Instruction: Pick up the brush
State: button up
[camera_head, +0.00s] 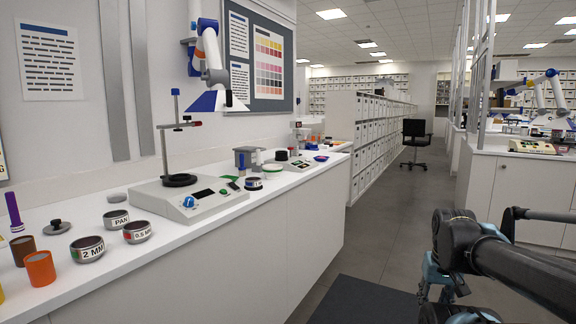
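I cannot make out a brush for certain. I cannot see any gripper fingers, so what my gripper holds is hidden.
The white bench (110,270) runs along the left wall. It bears a balance-like device with a stand (190,198), several labelled tins such as 2 MM (88,250), an orange cup (40,268) and a purple upright tool (14,212).

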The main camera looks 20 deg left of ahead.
aim_at(242, 170)
jog(key=z, duration=0.1)
jog(key=i, duration=1.1)
jog(key=u, duration=0.85)
jog(key=i, duration=0.85)
jog(key=u, duration=0.6)
